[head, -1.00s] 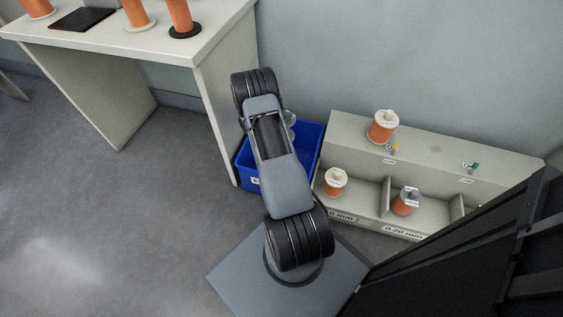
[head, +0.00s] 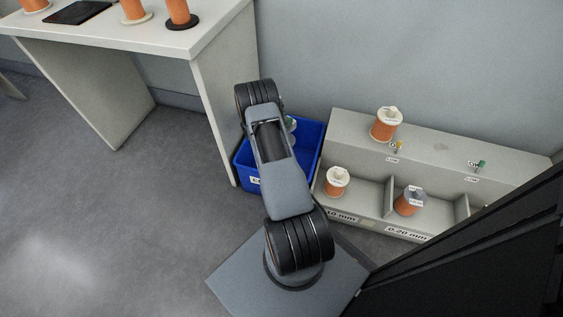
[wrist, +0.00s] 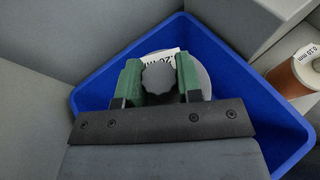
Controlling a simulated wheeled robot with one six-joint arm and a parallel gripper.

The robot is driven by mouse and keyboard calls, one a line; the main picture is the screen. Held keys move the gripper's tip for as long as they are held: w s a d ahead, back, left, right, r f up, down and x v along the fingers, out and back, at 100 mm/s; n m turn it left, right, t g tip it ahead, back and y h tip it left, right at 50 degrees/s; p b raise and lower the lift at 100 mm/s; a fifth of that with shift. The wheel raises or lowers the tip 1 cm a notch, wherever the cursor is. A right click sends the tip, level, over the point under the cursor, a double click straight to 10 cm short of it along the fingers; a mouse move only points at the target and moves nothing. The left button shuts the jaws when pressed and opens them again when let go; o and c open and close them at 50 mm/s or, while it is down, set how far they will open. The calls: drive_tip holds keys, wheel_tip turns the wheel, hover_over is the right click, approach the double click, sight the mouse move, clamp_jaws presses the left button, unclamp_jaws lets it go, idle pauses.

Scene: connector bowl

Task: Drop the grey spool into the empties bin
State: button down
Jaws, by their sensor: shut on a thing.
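The blue empties bin (head: 309,148) stands on the floor between the table and the shelf, with my arm covering much of it in the head view. In the wrist view the bin (wrist: 227,52) opens below my gripper. My gripper (wrist: 159,79) has its green fingers shut on the dark knob of the grey spool (wrist: 203,75). The spool is over the bin opening, with a white label on its top. How far it is above the bin floor cannot be told. In the head view the spool and the fingers are mostly hidden behind my arm.
A grey shelf (head: 437,146) with compartments stands right of the bin. It holds a copper spool on top (head: 385,126), a white-topped spool (head: 337,181) and a grey-topped spool (head: 410,201). A white table (head: 205,40) with copper spools stands at the left. The floor at left is clear.

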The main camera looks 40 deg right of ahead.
drive_tip(key=c, duration=0.7)
unclamp_jaws()
drive_tip(key=p+v, duration=0.4)
drive_tip(key=v, duration=0.9)
drive_tip(key=shift+a+r, duration=0.2)
drive_tip(key=shift+a, duration=0.15)
drive_tip(key=shift+w, duration=0.1)
